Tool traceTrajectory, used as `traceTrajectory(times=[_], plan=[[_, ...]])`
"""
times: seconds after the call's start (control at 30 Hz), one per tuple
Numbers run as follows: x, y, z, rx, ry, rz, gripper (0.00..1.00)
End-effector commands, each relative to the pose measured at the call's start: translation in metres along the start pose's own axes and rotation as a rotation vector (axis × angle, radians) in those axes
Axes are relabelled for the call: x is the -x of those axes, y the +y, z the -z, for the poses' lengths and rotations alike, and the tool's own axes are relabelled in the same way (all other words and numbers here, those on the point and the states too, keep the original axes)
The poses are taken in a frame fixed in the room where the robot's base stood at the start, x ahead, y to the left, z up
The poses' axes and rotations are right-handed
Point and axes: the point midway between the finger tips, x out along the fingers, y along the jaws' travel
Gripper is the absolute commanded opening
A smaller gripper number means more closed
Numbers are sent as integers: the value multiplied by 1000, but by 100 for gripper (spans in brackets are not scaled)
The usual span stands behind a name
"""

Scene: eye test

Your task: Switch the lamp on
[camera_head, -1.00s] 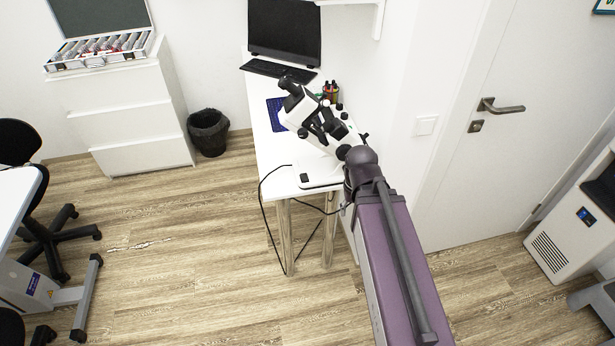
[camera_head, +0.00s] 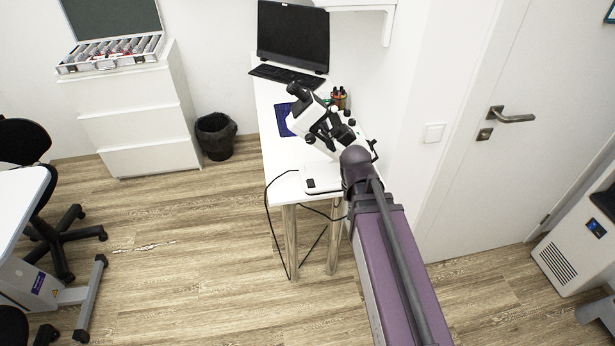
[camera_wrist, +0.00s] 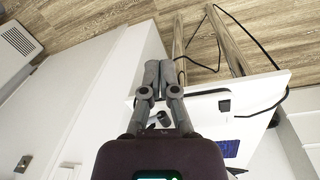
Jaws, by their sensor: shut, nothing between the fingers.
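No lamp as such can be made out. A white and black microscope (camera_head: 318,122) stands on the narrow white table, its base (camera_head: 318,181) near the table's front edge. In the head view my arm hides the gripper and part of the microscope's right side. In the wrist view the fingers overlap the table area, and I cannot tell whether they touch anything.
The white table (camera_head: 283,188) also bears a laptop (camera_head: 293,38), a blue pad (camera_head: 281,118) and a pen holder (camera_head: 340,97). A black cable (camera_head: 268,215) hangs below its front edge. A door (camera_head: 477,165) is at the right, a bin (camera_head: 215,135) at the left.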

Motion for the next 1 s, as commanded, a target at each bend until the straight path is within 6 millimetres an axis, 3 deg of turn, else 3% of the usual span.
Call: traceTrajectory(times=[0.57,1.0], plan=[[0,-60,80,-474,128,-231,0],[10,-121,131,-842,342,-335,0]])
